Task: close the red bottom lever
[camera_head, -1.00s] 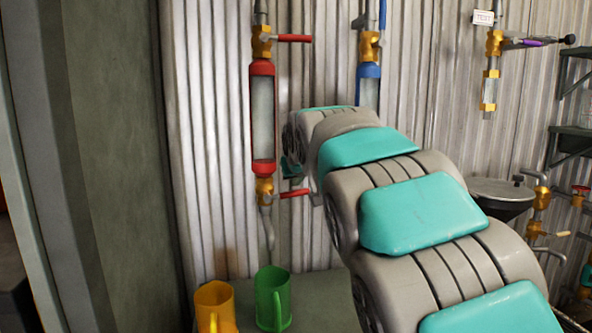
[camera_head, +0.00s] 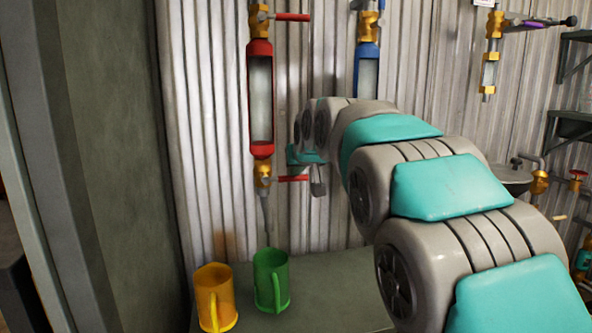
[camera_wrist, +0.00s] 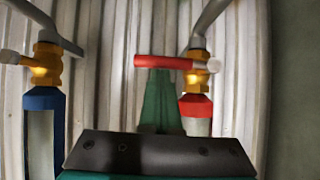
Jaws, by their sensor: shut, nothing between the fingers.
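The red bottom lever (camera_head: 293,178) sticks out to the right, about level, from the brass valve (camera_head: 263,175) under the red-capped sight tube (camera_head: 261,100). My gripper (camera_head: 318,188) is at the free end of this lever, just to its right; the exact gap is hard to judge. In the wrist view, which looks upside down, the red lever (camera_wrist: 163,62) crosses directly at the tips of my green fingers (camera_wrist: 160,75). The fingers are together with nothing between them. I cannot tell whether they touch the lever.
Another red lever (camera_head: 292,17) sits on the top valve. A blue-capped tube (camera_head: 367,75) hangs to the right, near my arm. A yellow mug (camera_head: 214,298) and a green mug (camera_head: 271,280) stand below on the grey surface (camera_head: 335,285). A dark green wall (camera_head: 125,150) rises at left.

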